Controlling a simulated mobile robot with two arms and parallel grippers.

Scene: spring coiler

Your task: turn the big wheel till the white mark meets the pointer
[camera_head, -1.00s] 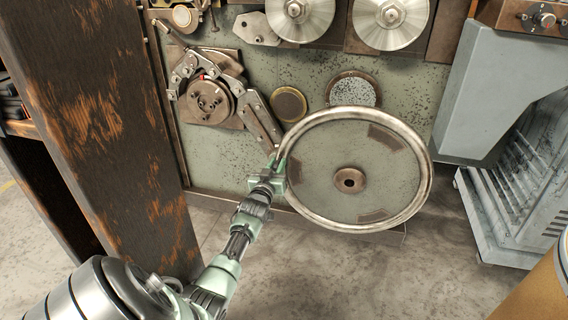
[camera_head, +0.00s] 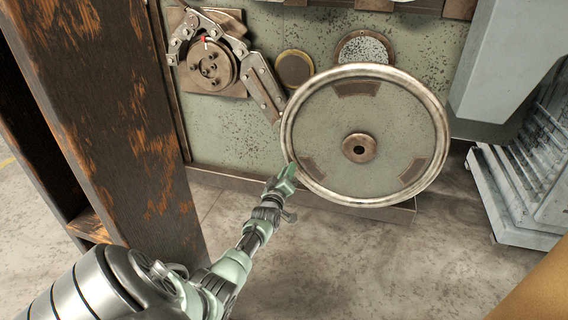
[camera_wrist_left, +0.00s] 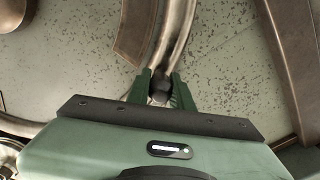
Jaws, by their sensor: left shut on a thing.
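The big wheel (camera_head: 395,125) stands upright against the machine, with a pale metal rim, a brown hub and brown patches on its face. My left gripper (camera_head: 289,172) is shut on its rim at the lower left. In the left wrist view, both green fingers of the gripper (camera_wrist_left: 160,92) close around the rim (camera_wrist_left: 172,45) where it runs down between them. A small red piece (camera_head: 205,39) shows at the top of the brown disc (camera_head: 212,68) at upper left. A tiny pale spot is beside it; whether the two meet is too small to tell. My right gripper is out of view.
A linkage arm (camera_head: 262,85) runs from the disc towards the wheel's left edge. A rusty post (camera_head: 110,110) stands close on the left of my arm. A grey cabinet (camera_head: 510,70) is to the right of the wheel. The concrete floor (camera_head: 350,260) below is clear.

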